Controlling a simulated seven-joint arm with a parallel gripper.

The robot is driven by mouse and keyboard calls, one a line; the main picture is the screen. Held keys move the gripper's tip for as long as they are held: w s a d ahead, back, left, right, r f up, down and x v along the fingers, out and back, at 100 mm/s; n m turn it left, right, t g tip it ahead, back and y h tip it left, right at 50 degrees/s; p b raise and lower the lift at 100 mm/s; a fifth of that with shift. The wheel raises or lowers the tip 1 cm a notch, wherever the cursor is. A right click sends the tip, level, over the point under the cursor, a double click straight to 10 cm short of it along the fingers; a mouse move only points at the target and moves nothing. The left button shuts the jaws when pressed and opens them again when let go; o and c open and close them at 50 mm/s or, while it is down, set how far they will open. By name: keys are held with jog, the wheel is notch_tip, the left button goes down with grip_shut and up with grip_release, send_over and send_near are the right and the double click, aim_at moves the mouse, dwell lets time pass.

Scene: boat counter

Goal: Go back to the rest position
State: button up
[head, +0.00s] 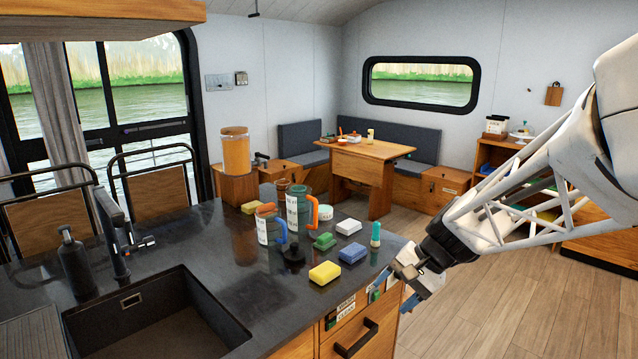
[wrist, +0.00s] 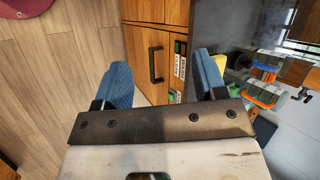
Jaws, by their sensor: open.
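My gripper (head: 408,283) is at the right end of the dark counter (head: 215,235), just off its edge and near the wooden drawer front. In the wrist view its two blue fingers (wrist: 166,85) are spread apart with nothing between them. The wrist view looks past them at the drawer front (wrist: 157,55) with its black handle and label strips, and at the floor. My white lattice arm comes in from the right in the head view.
A sink (head: 150,315) is at the front left. Open wooden floor (head: 480,310) lies right of the counter.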

jog(key=s+d+r+n+t+h, duration=0.1)
jog(key=s+n+h, duration=0.2)
jog(key=s, duration=0.8)
jog(key=s+d+r+n+t+h, duration=0.1)
jog(key=s+h, duration=0.3)
jog(key=s, duration=0.7)
jog(key=shift+s+d+r+n, duration=0.15)
jog(key=shift+d+r+n, duration=0.45)
jog(key=shift+n, duration=0.3)
